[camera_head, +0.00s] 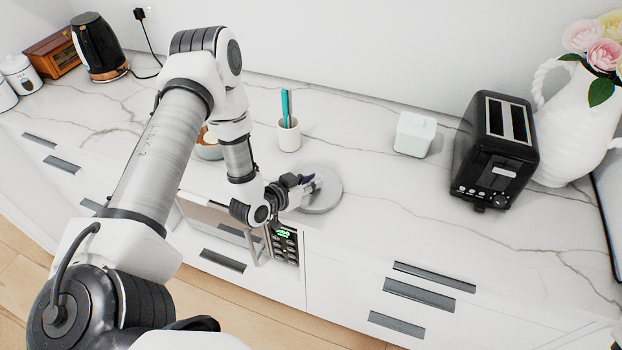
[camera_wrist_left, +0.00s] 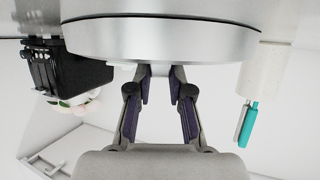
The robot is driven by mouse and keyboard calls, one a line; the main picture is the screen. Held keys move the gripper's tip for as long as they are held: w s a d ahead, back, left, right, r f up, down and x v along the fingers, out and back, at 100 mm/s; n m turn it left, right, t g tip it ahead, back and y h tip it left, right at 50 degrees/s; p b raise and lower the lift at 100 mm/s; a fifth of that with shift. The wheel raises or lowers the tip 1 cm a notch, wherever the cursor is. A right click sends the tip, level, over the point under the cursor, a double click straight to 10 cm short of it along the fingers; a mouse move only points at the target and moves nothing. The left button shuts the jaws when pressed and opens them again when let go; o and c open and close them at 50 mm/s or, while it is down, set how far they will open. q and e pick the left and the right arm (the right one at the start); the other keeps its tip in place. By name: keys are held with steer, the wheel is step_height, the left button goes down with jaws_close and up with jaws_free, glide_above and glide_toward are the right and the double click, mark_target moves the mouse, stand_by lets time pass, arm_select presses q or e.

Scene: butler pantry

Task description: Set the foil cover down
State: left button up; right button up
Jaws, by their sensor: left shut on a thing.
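The foil cover (camera_head: 322,199) is a round, flat, silver-grey disc at the counter's front edge, right of the white cup in the head view. My left gripper (camera_head: 312,184) reaches in from the left and is shut on it. In the left wrist view, which is upside down, the cover (camera_wrist_left: 160,40) fills the upper middle as a shiny band with a dark rim. The left fingertips (camera_wrist_left: 160,72) meet at its near side; the exact grip spot is partly hidden. The cover looks level and at or very near the counter; contact cannot be told. My right gripper is not in view.
A pale green box (camera_head: 414,134), a black toaster (camera_head: 497,150) and a white flower vase (camera_head: 572,125) stand to the right. A bowl (camera_head: 208,148) is partly behind my arm. Marble counter (camera_head: 400,205) right of the cover is clear.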

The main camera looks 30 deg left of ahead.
arm_select(q)
steer(key=shift+s+f, duration=0.1)
steer(key=o, duration=0.7)
steer(key=shift+o, duration=0.2)
steer(key=shift+r, duration=0.25)
steer(key=shift+s+a, duration=0.1)
steer(key=shift+s, duration=0.25)
steer(key=v, duration=1.1)
steer(key=s+d+f+g, duration=0.7)
steer(key=d+f+g, duration=0.1)
steer(key=f, duration=0.2)
steer(key=s+d+f+n+g+y, duration=0.1)
steer(key=s+f+g, duration=0.3)
steer(key=s, duration=0.6)
steer(key=shift+s+d+n+g+y, duration=0.3)
steer(key=shift+d+n+g, duration=0.2)
steer(key=shift+d+g, duration=0.15)
